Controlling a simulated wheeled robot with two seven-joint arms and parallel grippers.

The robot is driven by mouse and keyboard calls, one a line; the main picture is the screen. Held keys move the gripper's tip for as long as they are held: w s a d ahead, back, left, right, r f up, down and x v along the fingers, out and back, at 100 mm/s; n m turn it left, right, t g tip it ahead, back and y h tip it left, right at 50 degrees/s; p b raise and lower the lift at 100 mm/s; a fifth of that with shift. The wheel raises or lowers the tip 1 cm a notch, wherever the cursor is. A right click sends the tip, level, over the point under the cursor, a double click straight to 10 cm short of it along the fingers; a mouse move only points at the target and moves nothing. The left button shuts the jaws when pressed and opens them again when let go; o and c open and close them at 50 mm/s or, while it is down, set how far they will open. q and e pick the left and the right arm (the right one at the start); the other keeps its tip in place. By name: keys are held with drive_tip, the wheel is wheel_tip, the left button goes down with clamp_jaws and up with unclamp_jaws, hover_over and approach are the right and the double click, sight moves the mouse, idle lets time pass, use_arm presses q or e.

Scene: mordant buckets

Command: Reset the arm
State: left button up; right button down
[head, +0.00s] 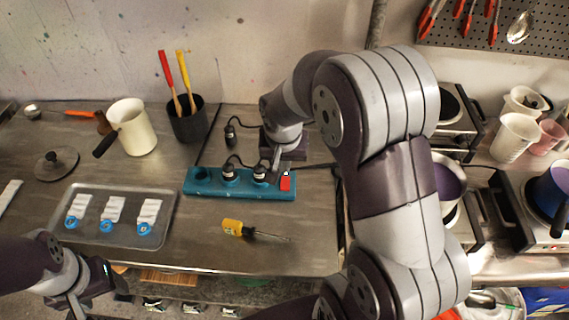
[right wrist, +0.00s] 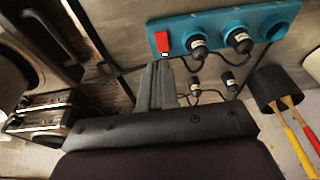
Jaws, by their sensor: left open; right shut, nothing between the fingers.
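My right gripper (head: 276,160) is shut and empty, pointing down just behind the right end of the teal power strip (head: 205,188). In the right wrist view its closed fingers (right wrist: 158,85) are near the strip's red switch (right wrist: 162,42); I cannot tell whether they touch anything. The red switch also shows in the head view (head: 285,181). My right arm bends across the right half of the head view. My left gripper (head: 108,282) is open and low at the left, by the table's front edge, with nothing seen in it.
Black plugs (head: 229,172) sit in the strip, with cords behind. A yellow screwdriver (head: 238,228) lies in front. A metal tray (head: 90,238) holds labelled swatches. A cream pot (head: 133,128) and black tool cup (head: 188,128) stand behind. Burners and a blue pot (head: 550,190) are right.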

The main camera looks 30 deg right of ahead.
drive_tip(key=shift+w, duration=0.1)
idle(0.3)
drive_tip(key=s+a+n+g+y, duration=0.1)
drive_tip(key=s+a+n, duration=0.5)
drive_tip(key=s, duration=0.5)
drive_tip(key=shift+f, duration=0.4)
drive_tip(key=shift+s+a, duration=0.1)
drive_tip(key=shift+s, duration=0.05)
